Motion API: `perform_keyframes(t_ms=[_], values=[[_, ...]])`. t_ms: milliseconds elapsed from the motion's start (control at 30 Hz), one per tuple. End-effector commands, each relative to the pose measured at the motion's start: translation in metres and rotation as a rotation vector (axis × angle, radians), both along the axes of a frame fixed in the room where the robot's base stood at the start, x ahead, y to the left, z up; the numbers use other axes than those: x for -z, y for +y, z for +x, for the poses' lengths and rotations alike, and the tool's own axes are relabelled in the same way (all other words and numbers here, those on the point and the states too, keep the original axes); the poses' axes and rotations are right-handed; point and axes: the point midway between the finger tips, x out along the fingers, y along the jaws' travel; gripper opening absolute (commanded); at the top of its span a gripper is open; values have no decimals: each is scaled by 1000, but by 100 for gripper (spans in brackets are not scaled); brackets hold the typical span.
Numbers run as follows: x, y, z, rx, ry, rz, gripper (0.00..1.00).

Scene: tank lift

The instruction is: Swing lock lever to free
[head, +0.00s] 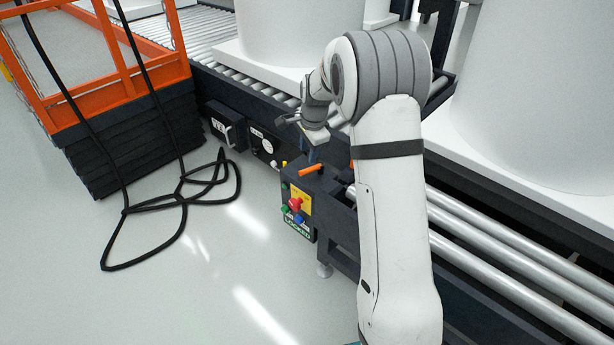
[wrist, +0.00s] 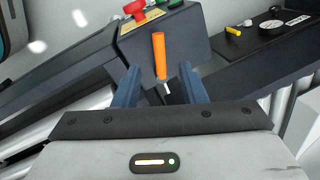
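The lock lever has an orange grip (head: 311,170) and sits on top of a dark control box (head: 333,186) at the conveyor's side. In the wrist view the orange lever (wrist: 159,52) points up the picture, its lower end between my fingertips. My gripper (wrist: 160,72) is open, one blue-grey finger on each side of the lever, with gaps showing. I cannot tell whether the fingers are level with it in depth. In the head view my gripper (head: 312,145) is just above the lever, its fingers partly hidden. A green label reading LOCKED (head: 298,228) is on the box front.
A red button (head: 295,204) on a yellow plate and green buttons are on the box front. Conveyor rollers (head: 500,255) run to the right. An orange-railed lift (head: 115,85) stands left, with a black cable (head: 150,205) looped on the open floor. Large white tanks (head: 300,30) stand behind.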

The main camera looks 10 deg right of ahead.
Motion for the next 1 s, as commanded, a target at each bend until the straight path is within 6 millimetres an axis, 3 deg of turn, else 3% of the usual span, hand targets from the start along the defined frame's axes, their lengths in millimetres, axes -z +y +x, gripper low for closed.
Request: perform_keyframes(t_ms=[533, 867, 1000], values=[[72, 5, 13, 1, 1, 1, 38], [76, 6, 15, 0, 0, 1, 38], [76, 6, 14, -1, 1, 0, 26]])
